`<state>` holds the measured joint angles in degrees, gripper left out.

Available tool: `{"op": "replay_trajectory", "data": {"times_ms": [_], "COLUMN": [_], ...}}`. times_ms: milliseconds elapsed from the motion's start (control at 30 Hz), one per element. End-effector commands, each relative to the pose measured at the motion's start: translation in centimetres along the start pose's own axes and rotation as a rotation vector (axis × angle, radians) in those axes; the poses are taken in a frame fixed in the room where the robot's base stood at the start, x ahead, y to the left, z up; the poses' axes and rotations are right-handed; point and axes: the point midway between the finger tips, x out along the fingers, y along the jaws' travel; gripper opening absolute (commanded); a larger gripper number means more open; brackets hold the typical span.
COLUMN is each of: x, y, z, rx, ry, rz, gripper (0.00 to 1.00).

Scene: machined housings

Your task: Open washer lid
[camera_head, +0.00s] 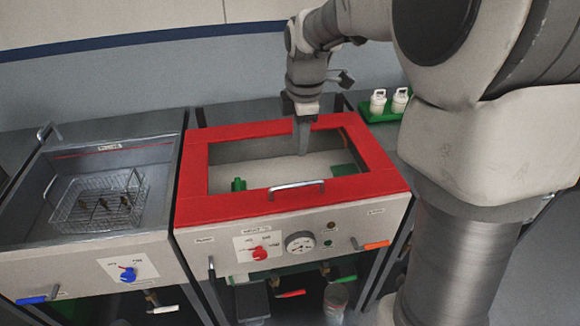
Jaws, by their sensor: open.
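The washer (215,243) is a pale cabinet with a lid (190,155) that has a broad red frame around a window. The lid appears to lie flat, closed on the cabinet. Its metal bar handle (297,186) sits on the front edge of the frame. My gripper (303,150) points down over the rear part of the window, behind the handle and apart from it. It holds nothing that I can see. Its fingers are seen nearly edge-on, and their gap is hard to make out. Through the window a pale interior and green parts (239,184) show.
Left of the washer stands an open tank (150,239) with a wire basket (85,215) holding dark parts. A green tray (375,117) with white bottles (378,101) stands behind right. The washer front carries a red knob (260,253), a gauge (299,243) and an orange-handled lever (376,245).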

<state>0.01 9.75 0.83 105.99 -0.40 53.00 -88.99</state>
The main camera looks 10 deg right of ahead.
Motion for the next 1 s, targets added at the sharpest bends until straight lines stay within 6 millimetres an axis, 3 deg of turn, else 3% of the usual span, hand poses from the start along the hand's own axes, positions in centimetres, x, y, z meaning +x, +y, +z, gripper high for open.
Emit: {"op": "replay_trajectory", "data": {"times_ms": [600,800,1000], "x": [13.0,15.2,15.8], "y": [-0.1,-0.1,0.0], "z": [0.0,0.0,0.0], "rx": [0.001,0.001,0.002], "ry": [0.0,0.0,-0.001], "rz": [-0.004,-0.002,0.0], "gripper": [0.47,0.47,0.47]}}
